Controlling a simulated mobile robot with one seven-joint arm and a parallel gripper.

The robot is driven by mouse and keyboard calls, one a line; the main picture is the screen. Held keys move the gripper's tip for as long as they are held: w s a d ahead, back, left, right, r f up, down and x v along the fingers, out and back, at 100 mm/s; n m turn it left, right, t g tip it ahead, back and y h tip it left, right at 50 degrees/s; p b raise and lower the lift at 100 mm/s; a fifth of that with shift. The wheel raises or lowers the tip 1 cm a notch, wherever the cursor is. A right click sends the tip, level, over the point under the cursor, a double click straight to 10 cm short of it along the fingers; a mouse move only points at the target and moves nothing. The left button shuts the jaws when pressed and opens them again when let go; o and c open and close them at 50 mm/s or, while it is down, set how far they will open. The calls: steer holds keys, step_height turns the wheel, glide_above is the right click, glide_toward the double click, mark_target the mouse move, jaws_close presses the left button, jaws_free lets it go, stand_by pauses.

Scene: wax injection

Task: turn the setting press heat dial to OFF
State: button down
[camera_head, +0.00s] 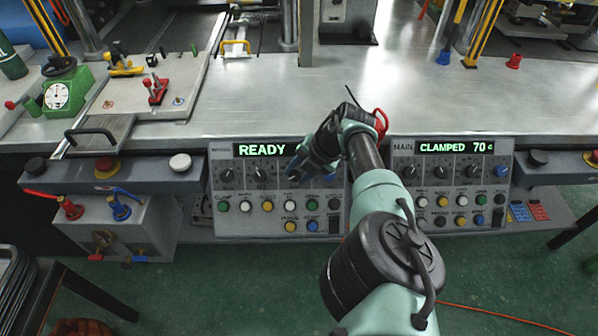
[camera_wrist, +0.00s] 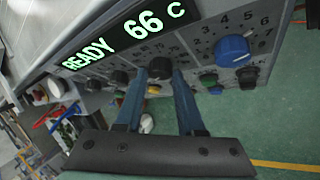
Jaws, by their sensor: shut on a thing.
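The left control panel (camera_head: 218,205) has a lit display (camera_head: 262,149) starting with READY; the rest is hidden behind my arm. In the wrist view the display (camera_wrist: 126,36) reads READY 66 C. My gripper (camera_wrist: 160,72) has its two blue fingers on either side of a black dial (camera_wrist: 160,67) below that display, shut on it. The dial's pointer and its setting label are too small or covered to read.
Two black dials (camera_head: 227,175) (camera_head: 260,174) sit left of my gripper. In the wrist view a blue knob (camera_wrist: 232,50) and a black knob (camera_wrist: 247,77) are to the right. Coloured buttons (camera_head: 246,207) lie below. A second panel (camera_head: 480,170) reads CLAMPED 70 C.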

steer(key=shift+s+f, duration=0.1)
steer(key=shift+f, duration=0.05)
steer(key=c, duration=0.5)
jaws_free()
steer(key=p+v, duration=0.8)
steer(key=v, duration=0.5)
